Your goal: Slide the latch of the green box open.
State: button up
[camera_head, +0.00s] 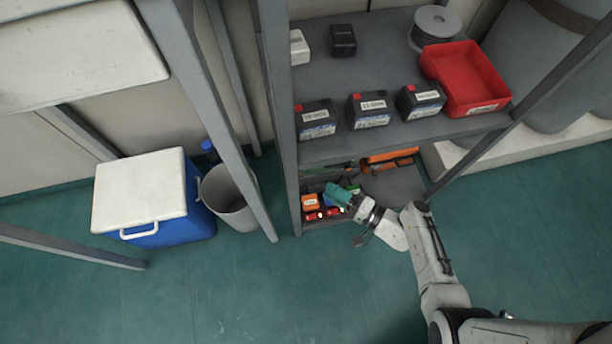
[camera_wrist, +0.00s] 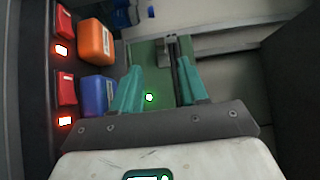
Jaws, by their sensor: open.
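The green box (camera_wrist: 142,52) lies in front of my gripper in the wrist view, with a small green light on it. A grey metal piece that looks like its latch (camera_wrist: 171,47) stands at the far end, beyond and between the fingertips. My gripper (camera_wrist: 159,68) has its two teal fingers apart, with nothing held between them. Whether a finger touches the box I cannot tell. In the head view my gripper (camera_head: 338,194) reaches into the lower shelf, and a bit of green (camera_head: 354,188) shows beside it. The latch is not discernible there.
An orange box (camera_wrist: 97,41) and a blue box (camera_wrist: 98,95) stand left of the fingers, beside red switches (camera_wrist: 66,88) with lit red lights. Above is the upper shelf (camera_head: 390,150) with batteries and a red tray (camera_head: 468,80). A bin (camera_head: 232,198) and cooler (camera_head: 140,190) stand left; open floor lies in front.

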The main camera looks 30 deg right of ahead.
aim_at(301, 175)
jog(key=b+x, duration=0.1)
jog(key=x, duration=0.8)
jog(key=shift+w+a+b, duration=0.1)
jog(key=shift+a+b, duration=0.05)
jog(key=shift+b, duration=0.25)
grip_shut()
